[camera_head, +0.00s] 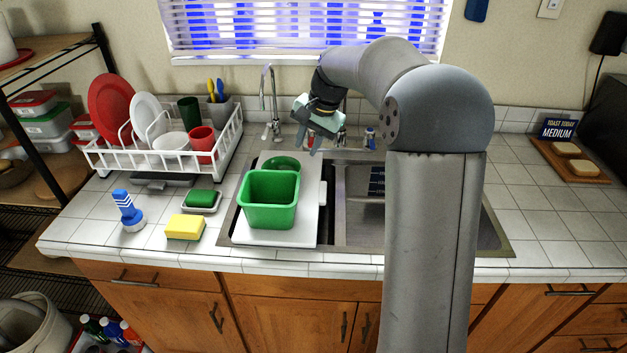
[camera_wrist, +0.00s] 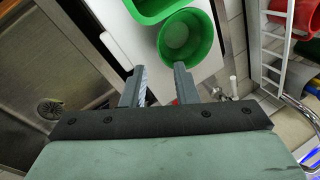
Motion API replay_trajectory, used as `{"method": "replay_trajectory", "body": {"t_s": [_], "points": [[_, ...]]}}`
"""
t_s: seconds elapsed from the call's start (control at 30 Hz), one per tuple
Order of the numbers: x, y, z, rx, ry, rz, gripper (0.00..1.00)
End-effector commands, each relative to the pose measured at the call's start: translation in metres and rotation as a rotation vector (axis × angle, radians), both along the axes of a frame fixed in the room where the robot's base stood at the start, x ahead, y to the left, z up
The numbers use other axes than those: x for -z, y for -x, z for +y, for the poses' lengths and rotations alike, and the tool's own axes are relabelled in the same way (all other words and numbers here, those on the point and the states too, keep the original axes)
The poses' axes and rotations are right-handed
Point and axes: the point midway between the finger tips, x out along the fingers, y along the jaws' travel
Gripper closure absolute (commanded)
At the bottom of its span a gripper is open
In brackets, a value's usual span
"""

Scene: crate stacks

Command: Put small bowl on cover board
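A small green bowl (camera_head: 283,163) sits on the white cover board (camera_head: 272,238), behind a green tub (camera_head: 268,202). The tub hides part of the bowl in the head view. In the wrist view the bowl (camera_wrist: 190,38) is upright and empty, with bare board (camera_wrist: 203,72) beside it. My gripper (camera_head: 308,141) is above the back right of the board, right of the bowl. In the wrist view my gripper (camera_wrist: 157,75) has its two fingers apart with nothing between them. The right finger's tip is close to the bowl's rim; I cannot tell if they touch.
The board covers the sink's left part; the right basin (camera_head: 358,205) is open. A white dish rack (camera_head: 228,135) holds plates, cups and a white bowl (camera_head: 172,142) at left. A faucet (camera_head: 273,120) stands behind the board. A yellow sponge (camera_head: 185,228) and a brush (camera_head: 127,210) are front left.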

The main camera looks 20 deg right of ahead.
Motion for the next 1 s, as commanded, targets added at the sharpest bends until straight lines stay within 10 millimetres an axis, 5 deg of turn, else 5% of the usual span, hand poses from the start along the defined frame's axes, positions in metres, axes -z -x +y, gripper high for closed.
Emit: {"method": "replay_trajectory", "body": {"t_s": [0.17,0.27,0.5,0.7,0.83,1.0], "points": [[-0.003,0.015,0.006,-0.033,0.024,0.002,0.73],[-0.003,0.056,0.022,-0.125,0.084,0.011,0.73],[0.024,0.223,0.048,-0.472,0.255,0.049,0.73],[0.061,0.325,0.049,-0.688,0.311,0.066,0.73],[0.074,0.351,0.048,-0.745,0.319,0.072,0.73],[0.076,0.354,0.048,-0.754,0.321,0.073,0.73]]}}
